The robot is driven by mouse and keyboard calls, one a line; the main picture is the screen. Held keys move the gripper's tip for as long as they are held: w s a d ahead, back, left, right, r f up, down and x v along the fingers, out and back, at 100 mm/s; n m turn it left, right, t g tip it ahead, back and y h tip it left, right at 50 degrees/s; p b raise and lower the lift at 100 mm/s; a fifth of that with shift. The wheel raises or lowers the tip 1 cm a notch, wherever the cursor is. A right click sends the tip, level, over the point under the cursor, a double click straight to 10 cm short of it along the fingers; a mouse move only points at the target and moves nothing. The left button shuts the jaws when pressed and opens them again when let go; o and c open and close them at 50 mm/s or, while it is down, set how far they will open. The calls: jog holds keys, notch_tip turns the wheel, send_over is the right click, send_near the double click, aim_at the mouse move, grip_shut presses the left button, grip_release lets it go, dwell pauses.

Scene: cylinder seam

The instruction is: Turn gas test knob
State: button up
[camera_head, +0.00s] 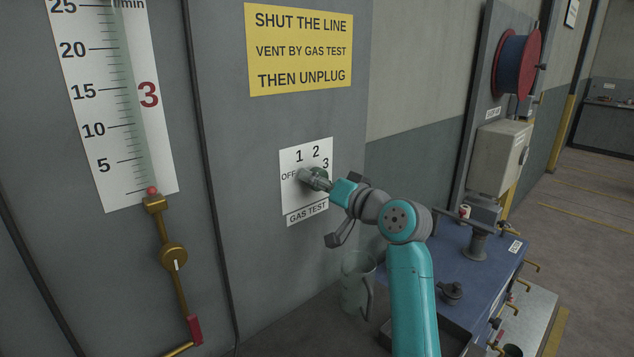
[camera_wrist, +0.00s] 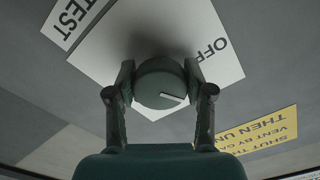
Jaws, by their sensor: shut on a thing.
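The gas test knob (camera_wrist: 158,78) is a round dark green-grey knob with a white pointer line on its face. It sits on a white plate (camera_head: 291,205) marked OFF, 1, 2, 3, with a GAS TEST label below. My gripper (camera_head: 312,178) reaches the knob from the right in the head view and hides much of it there. In the wrist view the two fingers of my gripper (camera_wrist: 160,88) are shut on opposite sides of the knob. The pointer line points right and slightly down there, below the OFF mark; its exact setting is hard to tell.
A yellow sign (camera_head: 299,50) is above the plate. A flow scale (camera_head: 110,100) with a red ball near its bottom and a brass valve (camera_head: 173,256) are at left. A clear jug (camera_head: 357,285) stands below my arm. A blue bench (camera_head: 480,270) is at right.

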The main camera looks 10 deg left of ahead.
jog(key=shift+m, duration=0.3)
jog(key=o, duration=1.2)
jog(key=shift+d, duration=0.1)
jog(key=v, duration=1.2)
